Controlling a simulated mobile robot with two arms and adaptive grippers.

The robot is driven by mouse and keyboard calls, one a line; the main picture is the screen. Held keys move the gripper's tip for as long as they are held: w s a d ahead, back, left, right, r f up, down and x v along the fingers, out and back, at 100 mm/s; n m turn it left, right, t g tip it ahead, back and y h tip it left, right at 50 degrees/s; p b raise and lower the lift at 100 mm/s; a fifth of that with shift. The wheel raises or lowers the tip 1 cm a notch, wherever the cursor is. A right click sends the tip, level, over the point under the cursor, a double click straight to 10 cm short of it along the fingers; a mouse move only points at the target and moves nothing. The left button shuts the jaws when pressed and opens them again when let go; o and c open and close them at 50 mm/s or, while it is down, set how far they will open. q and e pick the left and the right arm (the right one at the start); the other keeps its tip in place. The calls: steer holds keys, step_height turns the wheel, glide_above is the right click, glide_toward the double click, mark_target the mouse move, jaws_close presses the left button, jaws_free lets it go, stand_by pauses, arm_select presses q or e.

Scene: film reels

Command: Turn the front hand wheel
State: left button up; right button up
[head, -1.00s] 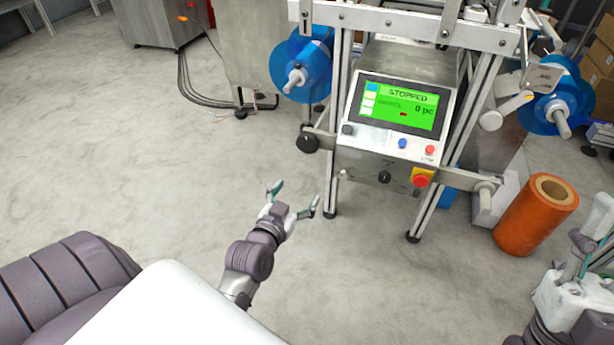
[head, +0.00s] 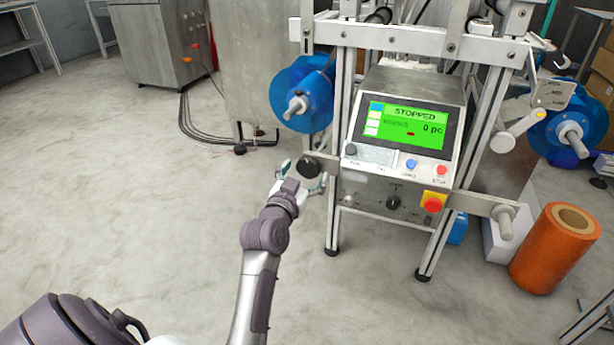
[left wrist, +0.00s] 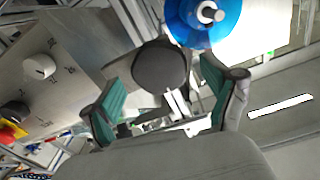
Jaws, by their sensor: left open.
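The front hand wheel appears to be the dark round knob (head: 311,167) at the left end of the machine's front bar; it also shows in the left wrist view (left wrist: 160,66) as a dark disc. My left gripper (head: 303,176) is open and empty, close to the wheel on its near side. In the left wrist view the two green-padded fingers (left wrist: 165,100) stand on either side of the wheel's lower part in the picture. I cannot tell whether they touch it. My right gripper is not in view.
The machine's control panel (head: 403,130) reads STOPPED. A red-yellow stop button (head: 433,203) and a black selector knob (head: 393,203) sit below it. A blue reel (head: 302,95) is just above the wheel. An orange roll (head: 553,255) stands at right. Floor at left is clear.

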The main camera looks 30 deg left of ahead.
arm_select(q)
steer(key=shift+w+a, duration=0.15)
steer(key=shift+w, duration=0.55)
